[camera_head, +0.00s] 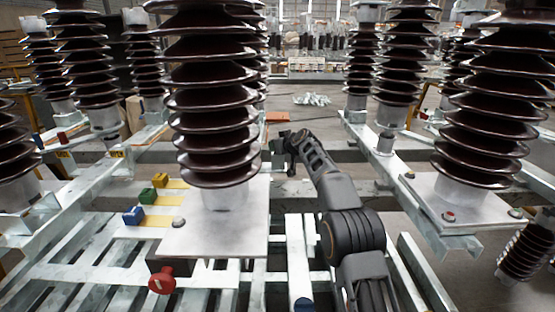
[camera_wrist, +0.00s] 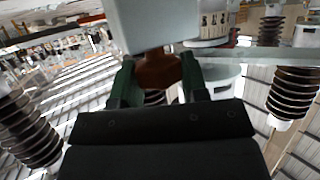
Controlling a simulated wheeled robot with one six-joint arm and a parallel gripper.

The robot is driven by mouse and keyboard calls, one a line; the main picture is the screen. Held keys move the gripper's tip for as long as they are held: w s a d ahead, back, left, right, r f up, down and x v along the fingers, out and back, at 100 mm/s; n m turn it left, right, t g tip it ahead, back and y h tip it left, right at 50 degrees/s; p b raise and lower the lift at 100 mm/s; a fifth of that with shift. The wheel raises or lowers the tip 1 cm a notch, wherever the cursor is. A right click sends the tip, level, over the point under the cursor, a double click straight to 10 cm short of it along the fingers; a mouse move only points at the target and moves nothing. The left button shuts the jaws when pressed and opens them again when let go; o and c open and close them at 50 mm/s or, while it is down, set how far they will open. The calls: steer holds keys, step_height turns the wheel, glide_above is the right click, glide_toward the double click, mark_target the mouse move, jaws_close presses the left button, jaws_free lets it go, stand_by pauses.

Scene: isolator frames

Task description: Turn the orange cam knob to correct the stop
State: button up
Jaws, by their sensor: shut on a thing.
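The orange cam knob (camera_wrist: 157,74) looks brownish-orange in shadow in the wrist view. It sits under a pale grey box (camera_wrist: 155,24) and between the two green fingers of my gripper (camera_wrist: 160,66). The fingers are closed on the knob's sides. The box hides the top of the knob, and any stop or mark on it cannot be made out. In the head view my arm reaches away from me to the right of the large front insulator. My gripper's end (camera_head: 290,148) is small and dark there, and the knob cannot be made out.
Tall brown ribbed insulators (camera_head: 210,100) stand on both sides, with another at front right (camera_head: 497,95). Galvanized beams (camera_head: 300,255) run below. A red knob (camera_head: 160,280) and blue (camera_head: 134,215), green (camera_head: 148,195) and yellow (camera_head: 160,180) blocks are at left.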

steer(key=shift+r+n+g+y+p, duration=0.1)
steer(key=shift+n+g+y+p, duration=0.4)
steer(key=shift+n+y, duration=0.25)
steer(key=n+y+p, duration=0.1)
steer(key=p, duration=0.1)
steer(key=n+g+p, duration=0.1)
steer(key=p, duration=0.1)
steer(key=shift+r+g+y, duration=0.25)
steer(key=shift+g+y, duration=0.05)
steer(key=shift+y, duration=0.05)
steer(key=p, duration=0.3)
steer(key=shift+r+n+g, duration=0.1)
steer(key=shift+n+g, duration=0.2)
steer(key=shift+n, duration=0.05)
steer(key=shift+y+p, duration=0.3)
steer(key=shift+p, duration=0.75)
steer(key=shift+n+g+p, duration=0.4)
steer(key=shift+p, duration=0.75)
steer(key=shift+f+n+y+p, duration=0.3)
steer(key=shift+f+y+p, duration=0.1)
steer(key=shift+p, duration=0.65)
steer(key=o, duration=0.9)
steer(key=shift+d+f+b, duration=0.1)
steer(key=shift+d+b, duration=0.05)
steer(key=shift+b, duration=0.25)
